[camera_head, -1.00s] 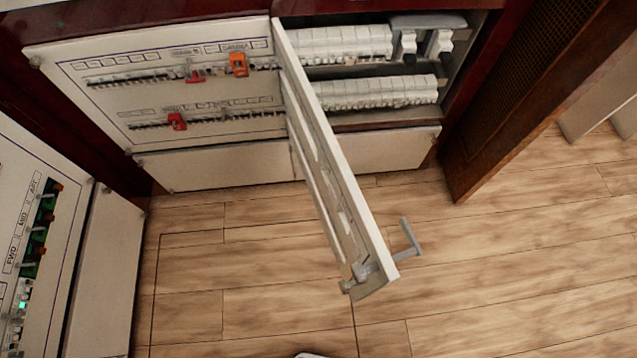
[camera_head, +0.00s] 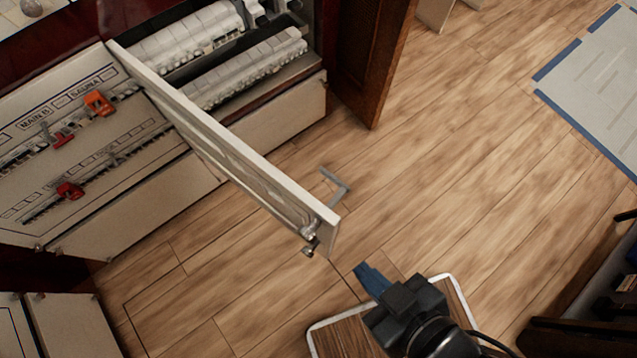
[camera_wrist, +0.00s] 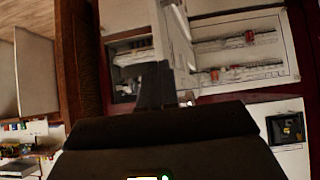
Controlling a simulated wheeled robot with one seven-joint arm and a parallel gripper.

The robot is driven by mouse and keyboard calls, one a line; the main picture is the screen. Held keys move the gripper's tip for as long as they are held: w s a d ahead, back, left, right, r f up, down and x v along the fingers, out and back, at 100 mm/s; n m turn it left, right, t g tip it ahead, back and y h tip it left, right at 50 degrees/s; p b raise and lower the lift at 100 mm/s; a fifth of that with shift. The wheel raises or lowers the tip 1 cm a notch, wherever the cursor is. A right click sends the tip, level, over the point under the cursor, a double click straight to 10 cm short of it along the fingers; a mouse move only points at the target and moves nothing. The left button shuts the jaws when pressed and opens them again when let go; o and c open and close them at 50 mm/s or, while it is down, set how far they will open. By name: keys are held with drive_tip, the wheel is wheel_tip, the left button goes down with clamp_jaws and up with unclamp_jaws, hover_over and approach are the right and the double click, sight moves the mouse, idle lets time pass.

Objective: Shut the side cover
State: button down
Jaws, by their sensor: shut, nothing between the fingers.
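The side cover (camera_head: 222,147) is a white hinged panel standing open, jutting out from the breaker cabinet toward the lower right in the head view. A grey L-shaped handle (camera_head: 337,184) sticks out on its right side near the free end, and a small latch (camera_head: 311,243) sits at that end. My gripper (camera_head: 368,278) is shut and empty, just below and right of the free end, apart from it in the picture. In the wrist view my gripper (camera_wrist: 155,85) points toward the cabinet, and the cover (camera_wrist: 170,35) stands edge-on behind it, partly hidden.
Breaker rows (camera_head: 245,70) show in the uncovered compartment. Left of it is a closed panel (camera_head: 85,130) with red and orange switches. A brown wooden door (camera_head: 370,60) stands right of the compartment. Wooden floor (camera_head: 450,150) is clear to the right, up to a blue-edged mat (camera_head: 600,85).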

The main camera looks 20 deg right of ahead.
drive_tip(key=a+r+n+g+h+p, duration=0.25)
drive_tip(key=a+h, duration=0.25)
drive_tip(key=a, duration=0.6)
drive_tip(key=b, duration=0.2)
approach(317, 233)
wheel_tip(317, 233, down, 4)
drive_tip(key=a, duration=0.3)
drive_tip(key=shift+m, duration=0.45)
drive_tip(key=shift+w+d+f+p, duration=0.1)
drive_tip(key=shift+w+d+p, duration=0.15)
drive_tip(key=shift+w+d, duration=0.55)
drive_tip(key=shift+w+d+f+p, duration=0.1)
drive_tip(key=shift+w+d+p, duration=0.3)
drive_tip(key=shift+d, duration=0.6)
drive_tip(key=shift+w, duration=0.15)
